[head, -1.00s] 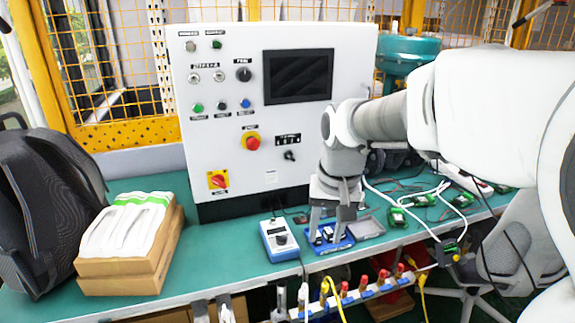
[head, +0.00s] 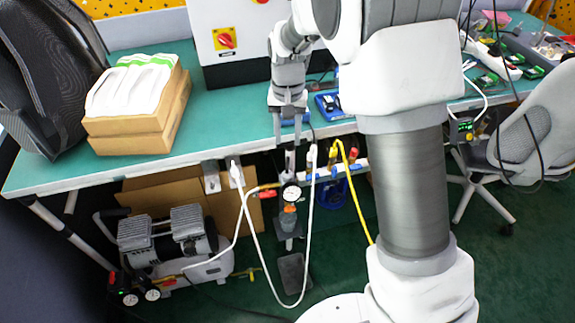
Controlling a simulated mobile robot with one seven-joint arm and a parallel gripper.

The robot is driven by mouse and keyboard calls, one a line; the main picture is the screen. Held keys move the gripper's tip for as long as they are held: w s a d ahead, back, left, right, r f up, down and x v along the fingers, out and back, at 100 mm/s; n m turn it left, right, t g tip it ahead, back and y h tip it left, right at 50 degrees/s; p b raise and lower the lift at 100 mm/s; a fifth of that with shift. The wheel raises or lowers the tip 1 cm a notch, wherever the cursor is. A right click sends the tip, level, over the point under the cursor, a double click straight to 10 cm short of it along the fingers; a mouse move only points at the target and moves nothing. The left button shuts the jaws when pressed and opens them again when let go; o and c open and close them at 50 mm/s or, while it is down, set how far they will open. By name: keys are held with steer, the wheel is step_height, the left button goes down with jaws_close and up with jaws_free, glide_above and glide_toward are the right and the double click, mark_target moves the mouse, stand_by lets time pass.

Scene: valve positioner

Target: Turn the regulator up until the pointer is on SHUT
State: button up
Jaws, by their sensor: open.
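Under the table's front edge hangs a small upright assembly, seemingly the regulator, with a round white gauge (head: 292,194), an orange part below it and a grey body (head: 287,225). The gauge's pointer and any SHUT mark are too small to read. My gripper (head: 290,138) points down at the front edge of the table, above the gauge. It is open, with nothing seen between its fingers. The fingers partly cover the top of the assembly, so I cannot tell whether they touch it. A blue box is mostly hidden behind the gripper.
A compressor (head: 170,240) stands below. White and yellow hoses (head: 358,190) hang beside the gauge. A chair (head: 520,140) stands right. My arm blocks the middle right.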

mark_target(288, 162)
step_height(288, 162, down, 11)
steer(key=shift+r+b, duration=0.2)
steer(key=shift+b, duration=0.95)
jaws_close()
steer(key=shift+r, duration=0.1)
